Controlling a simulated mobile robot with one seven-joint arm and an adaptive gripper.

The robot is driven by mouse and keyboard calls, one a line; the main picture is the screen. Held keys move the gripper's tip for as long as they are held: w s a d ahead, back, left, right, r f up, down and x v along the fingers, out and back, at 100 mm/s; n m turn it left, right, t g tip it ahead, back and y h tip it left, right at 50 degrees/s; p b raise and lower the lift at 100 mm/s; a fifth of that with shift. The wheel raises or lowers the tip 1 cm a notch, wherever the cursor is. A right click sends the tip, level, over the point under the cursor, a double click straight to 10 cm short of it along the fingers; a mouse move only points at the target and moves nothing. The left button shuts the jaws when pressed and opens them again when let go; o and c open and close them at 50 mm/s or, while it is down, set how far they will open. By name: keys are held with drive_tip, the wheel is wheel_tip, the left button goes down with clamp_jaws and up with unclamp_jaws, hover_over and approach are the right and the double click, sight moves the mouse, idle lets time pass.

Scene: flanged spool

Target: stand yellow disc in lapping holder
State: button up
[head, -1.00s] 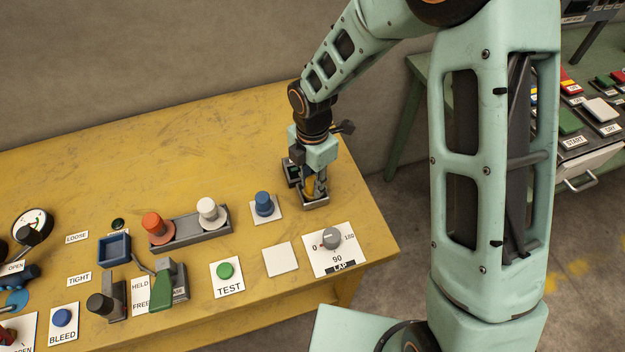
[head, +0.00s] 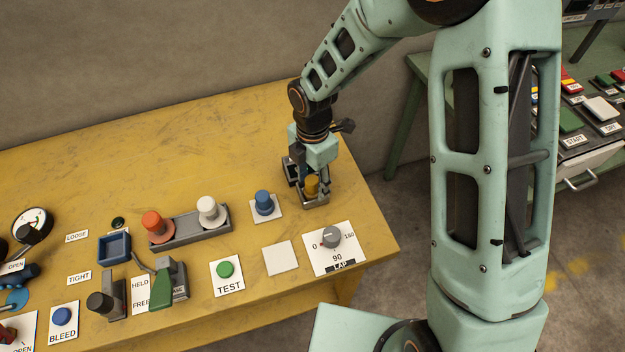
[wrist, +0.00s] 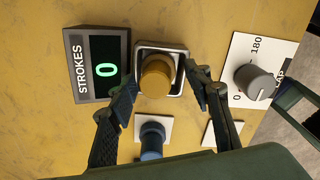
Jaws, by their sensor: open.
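The yellow disc (wrist: 156,76), a flanged knob-like spool, stands in the lapping holder (wrist: 146,45), a grey square-rimmed tray. The yellow disc also shows in the head view (head: 311,185), in the holder (head: 318,205) near the table's right end. My gripper (wrist: 159,90) is open, with one finger on each side of the disc and visible gaps between. In the head view my gripper (head: 311,178) is directly above and around the disc, and partly hides it. Whether the disc sits fully down in the holder is hard to tell.
A strokes counter (wrist: 98,66) reading 0 stands beside the holder. A blue spool (head: 263,202) on a white pad is close by, left of the holder. A lap dial (head: 332,237) is in front. White (head: 208,209) and orange (head: 152,224) spools stand in a grey rack. The table's back is clear.

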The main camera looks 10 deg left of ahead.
wheel_tip(320, 180, up, 12)
idle(0.4)
idle(0.5)
